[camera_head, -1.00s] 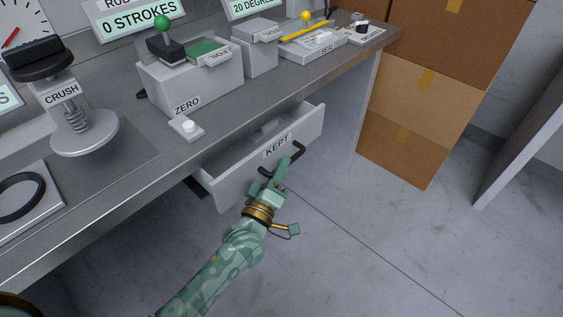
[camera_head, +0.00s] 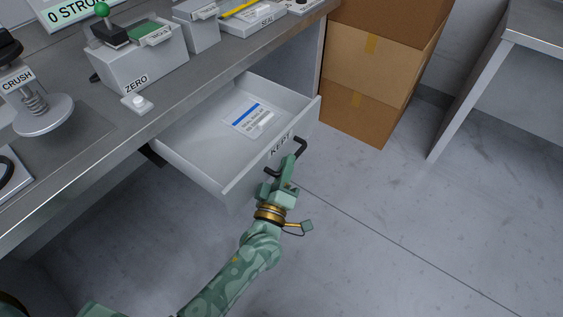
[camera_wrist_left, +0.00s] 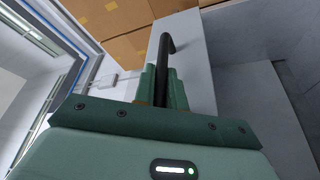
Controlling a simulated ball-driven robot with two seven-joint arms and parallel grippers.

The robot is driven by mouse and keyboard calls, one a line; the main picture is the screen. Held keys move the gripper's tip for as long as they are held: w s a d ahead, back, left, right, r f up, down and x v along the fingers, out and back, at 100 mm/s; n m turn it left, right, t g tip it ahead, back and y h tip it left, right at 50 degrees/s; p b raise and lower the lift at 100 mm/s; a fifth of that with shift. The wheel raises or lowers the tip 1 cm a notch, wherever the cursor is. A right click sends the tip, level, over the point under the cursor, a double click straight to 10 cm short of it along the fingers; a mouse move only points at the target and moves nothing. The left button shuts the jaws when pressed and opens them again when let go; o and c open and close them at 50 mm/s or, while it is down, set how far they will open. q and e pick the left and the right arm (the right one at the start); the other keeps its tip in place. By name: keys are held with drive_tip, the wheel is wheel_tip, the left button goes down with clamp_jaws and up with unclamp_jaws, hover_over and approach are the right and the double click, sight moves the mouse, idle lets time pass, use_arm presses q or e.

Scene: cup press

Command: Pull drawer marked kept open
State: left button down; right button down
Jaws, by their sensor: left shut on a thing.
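The drawer marked KEPT (camera_head: 270,158) is pulled well out from under the bench, and its inside shows. A white card with a blue stripe (camera_head: 248,118) lies on its floor, with a small white piece on it. My left gripper (camera_head: 287,169) is shut on the drawer's black handle (camera_head: 300,148) at the drawer front. In the left wrist view the black handle (camera_wrist_left: 166,62) runs between the two green fingers (camera_wrist_left: 162,88). My right gripper is not in view.
The grey bench (camera_head: 75,150) carries the ZERO box (camera_head: 140,65), a small white button (camera_head: 138,103) and the CRUSH press (camera_head: 40,112). Cardboard boxes (camera_head: 375,70) are stacked beyond the drawer. The floor (camera_head: 400,240) to the right is clear.

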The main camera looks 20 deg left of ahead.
use_arm(q)
drive_tip(key=shift+d+f, duration=0.1)
drive_tip(key=shift+f, duration=0.05)
drive_tip(key=c, duration=1.5)
unclamp_jaws()
drive_tip(key=shift+o, duration=0.2)
drive_tip(key=p+v, duration=0.2)
drive_tip(key=v, duration=1.4)
drive_tip(key=shift+s+p, duration=0.25)
drive_tip(key=shift+p, duration=0.15)
